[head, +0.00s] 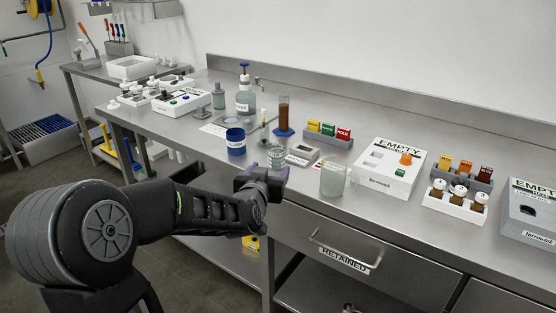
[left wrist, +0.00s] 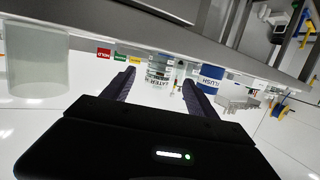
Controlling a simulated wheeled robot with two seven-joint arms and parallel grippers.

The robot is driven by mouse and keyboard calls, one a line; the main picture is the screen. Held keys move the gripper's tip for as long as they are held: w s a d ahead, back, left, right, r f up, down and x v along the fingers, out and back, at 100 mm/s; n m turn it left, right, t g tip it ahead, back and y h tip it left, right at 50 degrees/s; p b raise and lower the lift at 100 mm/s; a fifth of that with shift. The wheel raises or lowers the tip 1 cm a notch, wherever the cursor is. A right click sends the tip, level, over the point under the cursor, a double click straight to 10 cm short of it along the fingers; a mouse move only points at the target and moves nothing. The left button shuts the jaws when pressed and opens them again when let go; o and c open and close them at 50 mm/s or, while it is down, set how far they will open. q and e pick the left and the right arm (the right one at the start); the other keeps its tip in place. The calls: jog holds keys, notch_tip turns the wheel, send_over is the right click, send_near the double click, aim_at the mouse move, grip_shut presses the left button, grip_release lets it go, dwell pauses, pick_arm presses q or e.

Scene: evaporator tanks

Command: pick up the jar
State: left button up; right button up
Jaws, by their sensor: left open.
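A small clear glass jar (head: 276,156) stands on the steel counter, with a partly readable label ending in "ATER" in the left wrist view (left wrist: 159,72). My left gripper (head: 268,178) is at the counter's front edge, just in front of this jar. Its two dark fingers (left wrist: 160,86) are open, and the jar shows beyond and between them, apart from them as far as I can tell. A larger clear, pale container (head: 333,179) stands to the right of the gripper and shows at the left of the wrist view (left wrist: 38,65). My right gripper is not in view.
A brown-filled cylinder (head: 284,115) and coloured blocks (head: 328,131) are behind. A drawer handle (head: 344,252) sticks out below the counter edge.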

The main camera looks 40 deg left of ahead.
aim_at(275, 161)
pick_arm(q)
jog(key=shift+w+a+f, duration=0.15)
jog(key=shift+w+a, duration=0.15)
jog(key=shift+w, duration=0.35)
jog(key=shift+x, duration=2.65)
grip_shut()
